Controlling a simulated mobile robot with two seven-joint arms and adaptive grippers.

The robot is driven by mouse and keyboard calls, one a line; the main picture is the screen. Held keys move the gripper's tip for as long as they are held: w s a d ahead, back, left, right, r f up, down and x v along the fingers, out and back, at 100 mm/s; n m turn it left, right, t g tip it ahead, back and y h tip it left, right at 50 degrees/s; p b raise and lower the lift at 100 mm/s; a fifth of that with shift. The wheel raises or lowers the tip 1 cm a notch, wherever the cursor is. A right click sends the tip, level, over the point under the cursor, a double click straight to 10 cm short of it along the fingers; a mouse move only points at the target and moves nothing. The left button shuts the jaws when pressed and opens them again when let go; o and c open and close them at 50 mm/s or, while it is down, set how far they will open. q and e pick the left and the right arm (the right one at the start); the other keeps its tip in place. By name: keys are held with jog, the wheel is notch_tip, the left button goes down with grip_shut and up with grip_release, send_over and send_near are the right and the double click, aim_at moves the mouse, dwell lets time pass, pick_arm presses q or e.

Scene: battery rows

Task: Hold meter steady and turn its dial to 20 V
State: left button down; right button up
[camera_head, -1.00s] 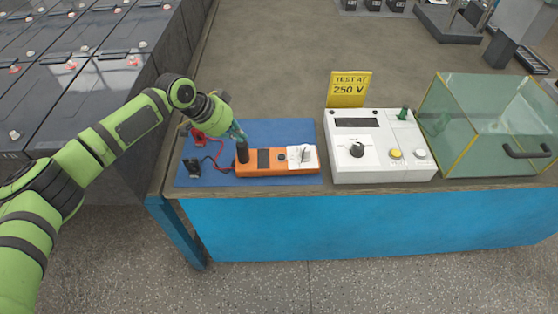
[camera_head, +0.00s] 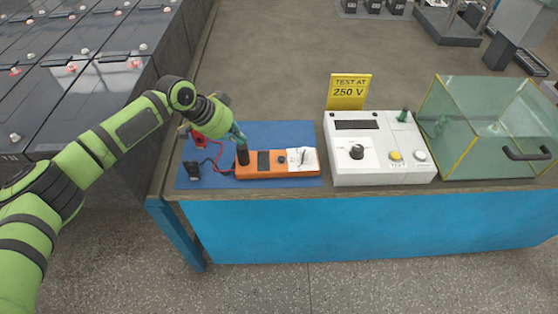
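The orange meter (camera_head: 263,172) lies on a blue mat (camera_head: 285,133) at the left of the bench. It has a dark display, a small dark dial (camera_head: 281,160) and a white panel (camera_head: 303,159) at its right end. A black upright post (camera_head: 242,153) stands at its left end. My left gripper (camera_head: 238,140) comes in from the left and its fingers reach down at this post. Whether the fingers are closed around it is too small to tell. The dial's setting is not readable. My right gripper is out of view.
Red and black leads with clips (camera_head: 193,170) lie on the mat left of the meter. A white tester box (camera_head: 378,165) stands to the right, with a yellow "TEST AT 250 V" sign (camera_head: 348,92) behind it. A glass box (camera_head: 480,120) is at far right. Dark batteries (camera_head: 75,100) fill the left.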

pick_arm(q)
jog(key=shift+f, duration=0.5)
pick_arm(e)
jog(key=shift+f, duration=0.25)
